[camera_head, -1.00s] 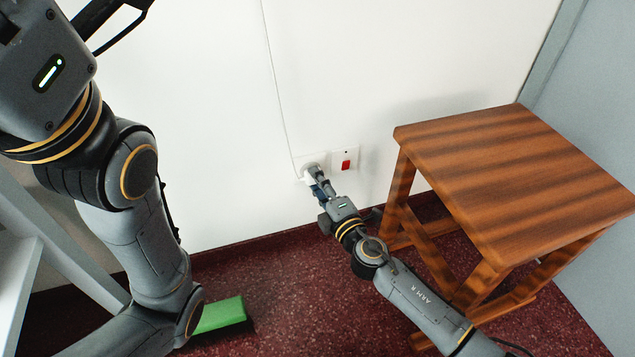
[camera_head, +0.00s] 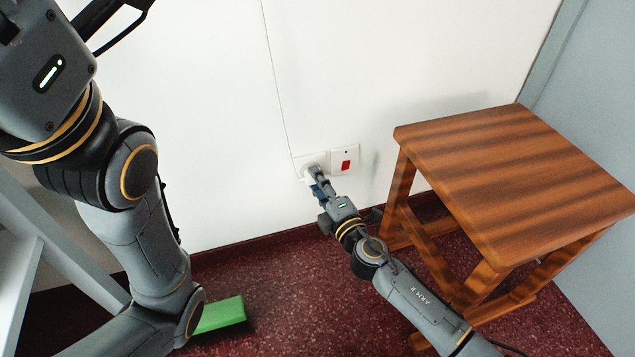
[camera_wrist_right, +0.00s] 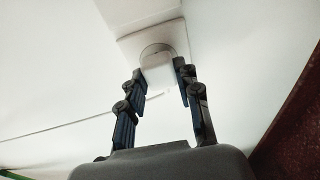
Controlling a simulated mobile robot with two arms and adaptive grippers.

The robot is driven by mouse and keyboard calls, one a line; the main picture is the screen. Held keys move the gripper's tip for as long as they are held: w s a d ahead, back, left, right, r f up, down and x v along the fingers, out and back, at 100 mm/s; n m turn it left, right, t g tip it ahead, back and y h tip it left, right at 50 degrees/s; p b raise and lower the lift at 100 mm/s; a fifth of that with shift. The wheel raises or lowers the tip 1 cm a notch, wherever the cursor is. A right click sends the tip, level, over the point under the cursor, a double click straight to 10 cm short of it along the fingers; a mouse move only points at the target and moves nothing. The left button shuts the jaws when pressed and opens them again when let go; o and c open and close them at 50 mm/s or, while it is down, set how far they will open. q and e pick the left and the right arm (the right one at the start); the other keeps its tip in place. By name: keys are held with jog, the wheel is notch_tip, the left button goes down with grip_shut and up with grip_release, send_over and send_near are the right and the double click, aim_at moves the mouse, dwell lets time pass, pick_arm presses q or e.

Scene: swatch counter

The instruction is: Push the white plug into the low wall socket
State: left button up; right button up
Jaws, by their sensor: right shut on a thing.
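My right gripper (camera_head: 317,180) is low at the wall, shut on the white plug. In the right wrist view, the plug (camera_wrist_right: 160,76) sits between the two dark fingertips (camera_wrist_right: 160,80). The socket (camera_wrist_right: 157,50) has a round face on a white plate, directly beyond the plug. The plug's front is at the socket face; I cannot tell how deep it sits. In the head view the socket plate (camera_head: 299,160) is partly hidden by the gripper. My left arm fills the left side; its gripper (camera_head: 108,22) shows only in part, at the top edge, its opening unclear.
A second white plate with a red switch (camera_head: 345,160) is just right of the socket. A thin white cord (camera_head: 276,80) runs up the wall. A striped wooden stool (camera_head: 520,175) stands right of my right arm. A green block (camera_head: 220,314) lies on the dark red floor.

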jog(key=shift+w+a, duration=0.15)
jog(key=shift+w, duration=0.35)
jog(key=o, duration=1.2)
jog(key=v, duration=1.2)
jog(key=shift+a, duration=0.1)
